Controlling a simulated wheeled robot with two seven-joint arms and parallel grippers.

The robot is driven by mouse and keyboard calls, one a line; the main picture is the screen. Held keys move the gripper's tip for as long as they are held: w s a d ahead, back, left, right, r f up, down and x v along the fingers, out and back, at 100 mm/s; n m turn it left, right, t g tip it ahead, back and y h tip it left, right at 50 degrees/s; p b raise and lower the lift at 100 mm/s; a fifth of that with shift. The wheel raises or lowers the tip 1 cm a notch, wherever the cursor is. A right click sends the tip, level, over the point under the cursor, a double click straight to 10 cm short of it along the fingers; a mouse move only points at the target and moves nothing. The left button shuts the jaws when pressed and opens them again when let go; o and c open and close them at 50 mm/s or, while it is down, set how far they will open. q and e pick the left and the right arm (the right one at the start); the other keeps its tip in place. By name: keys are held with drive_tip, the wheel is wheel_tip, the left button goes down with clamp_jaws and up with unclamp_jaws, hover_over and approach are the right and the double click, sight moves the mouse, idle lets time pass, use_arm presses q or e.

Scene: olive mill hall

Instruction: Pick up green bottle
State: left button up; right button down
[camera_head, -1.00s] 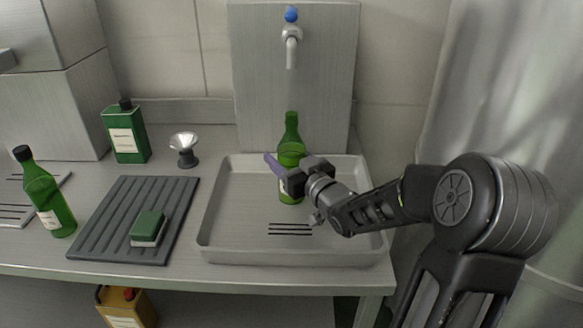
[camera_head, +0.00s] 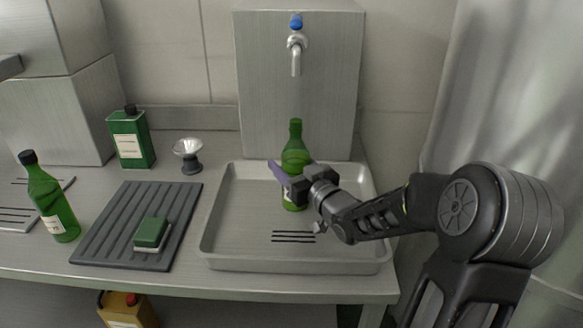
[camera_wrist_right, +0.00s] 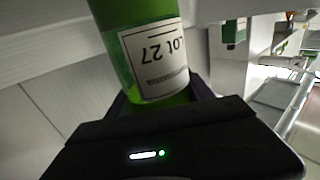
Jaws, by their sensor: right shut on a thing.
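An open-topped green bottle (camera_head: 295,157) stands upright in the grey metal tray (camera_head: 222,250) below the tap. My right gripper (camera_head: 286,180) reaches in from the right and is shut around the bottle's body. In the right wrist view the green bottle (camera_wrist_right: 115,45) fills the space between the jaws, its white label reading "LOT 27" upside down. The head view does not clearly show whether the bottle's base touches the tray floor. A second green bottle (camera_head: 50,205) with a black cap stands at the far left of the counter. My left gripper is not in view.
A steel panel with a blue-topped tap (camera_head: 296,50) rises behind the tray. To the left are a dark ribbed mat (camera_head: 110,225) with a green sponge (camera_head: 151,232), a small funnel (camera_head: 188,155) and a green rectangular tin (camera_head: 130,138). A yellow canister (camera_head: 128,312) is below the counter.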

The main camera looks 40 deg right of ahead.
drive_tip(key=shift+r, duration=0.25)
drive_tip(key=shift+r, duration=3.5)
drive_tip(key=s+a+b, duration=0.1)
drive_tip(key=s+b, duration=0.1)
drive_tip(key=s, duration=1.6)
drive_tip(key=shift+f+b, duration=0.2)
drive_tip(key=shift+b, duration=0.1)
